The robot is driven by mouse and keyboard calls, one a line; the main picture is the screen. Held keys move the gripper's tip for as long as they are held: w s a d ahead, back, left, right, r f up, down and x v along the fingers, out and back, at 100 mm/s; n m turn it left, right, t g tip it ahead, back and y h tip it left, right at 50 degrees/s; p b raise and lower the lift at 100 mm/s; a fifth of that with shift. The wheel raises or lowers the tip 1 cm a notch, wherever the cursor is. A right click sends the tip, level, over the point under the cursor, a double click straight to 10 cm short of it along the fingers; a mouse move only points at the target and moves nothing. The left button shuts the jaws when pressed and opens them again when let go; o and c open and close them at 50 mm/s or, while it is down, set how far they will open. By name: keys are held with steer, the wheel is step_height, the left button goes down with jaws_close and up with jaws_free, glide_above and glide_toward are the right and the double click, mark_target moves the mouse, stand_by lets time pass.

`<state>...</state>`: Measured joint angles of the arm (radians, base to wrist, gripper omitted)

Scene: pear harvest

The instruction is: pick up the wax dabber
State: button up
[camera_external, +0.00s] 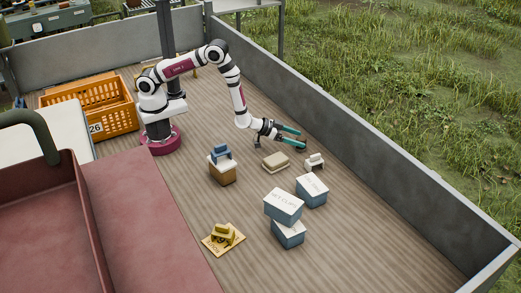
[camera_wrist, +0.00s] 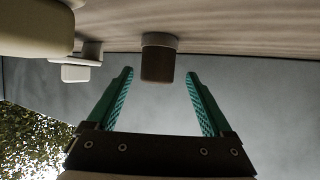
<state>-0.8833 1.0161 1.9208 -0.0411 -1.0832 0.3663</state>
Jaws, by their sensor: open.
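My gripper (camera_external: 302,139) is open and empty, low over the deck near the right wall. Its two teal fingers (camera_wrist: 160,95) also show in the wrist view, which is upside down. A small dark brown piece with a grey base (camera_wrist: 157,62) stands on the deck, seen in the gap beyond the fingertips and untouched. It is probably the wax dabber, but I cannot be sure. In the external view it is largely hidden at the fingertips. A white knobbed piece (camera_external: 314,161) stands nearby; it shows at left in the wrist view (camera_wrist: 77,70).
A beige block (camera_external: 275,161) lies close to the gripper. Blue lidded boxes (camera_external: 284,205) stand in front. A blue piece (camera_external: 221,153) sits on a brown box (camera_external: 222,173). A yellow piece (camera_external: 223,233) rests on a board.

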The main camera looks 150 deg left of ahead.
mark_target(307, 149)
steer(key=x, duration=0.5)
steer(key=shift+w+a+r, duration=0.1)
steer(key=shift+w, duration=0.05)
jaws_close()
